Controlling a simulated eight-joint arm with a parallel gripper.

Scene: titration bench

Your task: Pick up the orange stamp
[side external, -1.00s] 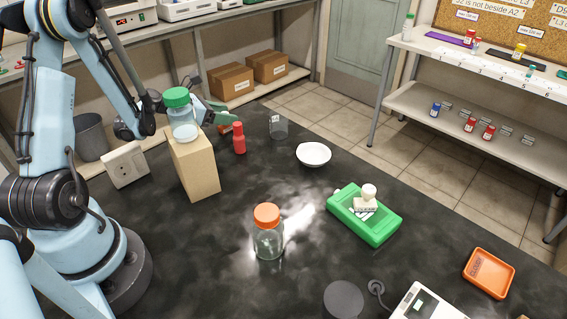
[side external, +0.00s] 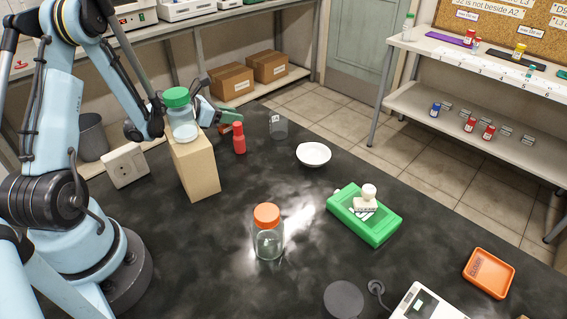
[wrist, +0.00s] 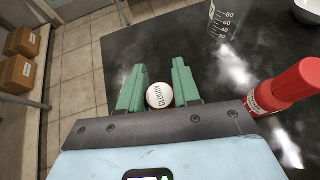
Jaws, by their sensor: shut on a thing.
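In the wrist view, a small round thing with a white lettered top (wrist: 159,95) sits between the two green fingers of my gripper (wrist: 158,72). I take it for the orange stamp. In the side view, my gripper (side external: 222,116) is behind the tan block, and a small orange-brown part (side external: 224,129) shows just under the fingers. My gripper is shut on it. The stamp's lower part is hidden in the wrist view, and I cannot tell whether it touches the bench.
A red bottle (side external: 239,139) stands close beside my gripper, with a glass beaker (side external: 278,126) and white dish (side external: 313,154) beyond. A green-lidded jar (side external: 182,112) stands on the tan block (side external: 196,170). An orange-lidded jar (side external: 267,240), green box (side external: 362,226) and orange tray (side external: 489,273) stand nearer.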

